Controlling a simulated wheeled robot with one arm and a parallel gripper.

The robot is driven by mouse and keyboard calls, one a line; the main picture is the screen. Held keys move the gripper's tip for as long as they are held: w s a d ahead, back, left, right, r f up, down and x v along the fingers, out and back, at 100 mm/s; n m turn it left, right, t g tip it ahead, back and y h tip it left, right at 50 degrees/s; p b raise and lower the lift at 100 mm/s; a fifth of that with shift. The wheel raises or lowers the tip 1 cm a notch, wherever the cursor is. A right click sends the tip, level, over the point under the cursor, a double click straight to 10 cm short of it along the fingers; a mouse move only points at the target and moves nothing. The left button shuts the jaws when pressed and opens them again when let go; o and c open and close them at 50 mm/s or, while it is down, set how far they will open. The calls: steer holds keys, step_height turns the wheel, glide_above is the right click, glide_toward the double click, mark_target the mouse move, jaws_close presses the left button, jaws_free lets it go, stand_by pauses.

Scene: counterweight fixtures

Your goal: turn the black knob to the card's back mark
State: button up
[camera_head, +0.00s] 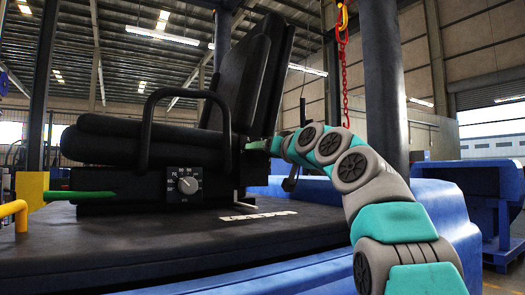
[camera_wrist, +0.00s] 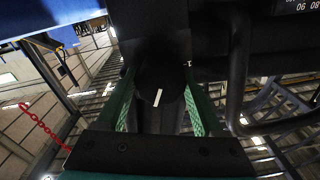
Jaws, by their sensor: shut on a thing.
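The black knob (camera_wrist: 172,80) shows in the wrist view with a short white pointer line on its face. My gripper (camera_wrist: 158,88) is shut on it, with one green finger on each side. In the head view my gripper (camera_head: 262,145) is at the right side of the black seat, by the foot of the backrest; the black knob cannot be made out there. A black card (camera_wrist: 300,6) with white digits is cut off at the top right of the wrist view. No back mark is readable.
A black armrest loop (camera_head: 147,125) stands at the seat's side; a similar bar (camera_wrist: 238,75) is close to the right finger. A red chain (camera_head: 343,75) hangs behind my arm.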

steer(key=shift+m, duration=0.6)
steer(key=o, duration=1.4)
steer(key=b+v, duration=0.2)
steer(key=v, duration=0.5)
steer(key=shift+s+d+f, duration=0.1)
steer(key=shift+s+d, duration=0.1)
steer(key=shift+s, duration=0.1)
steer(key=shift+s, duration=0.1)
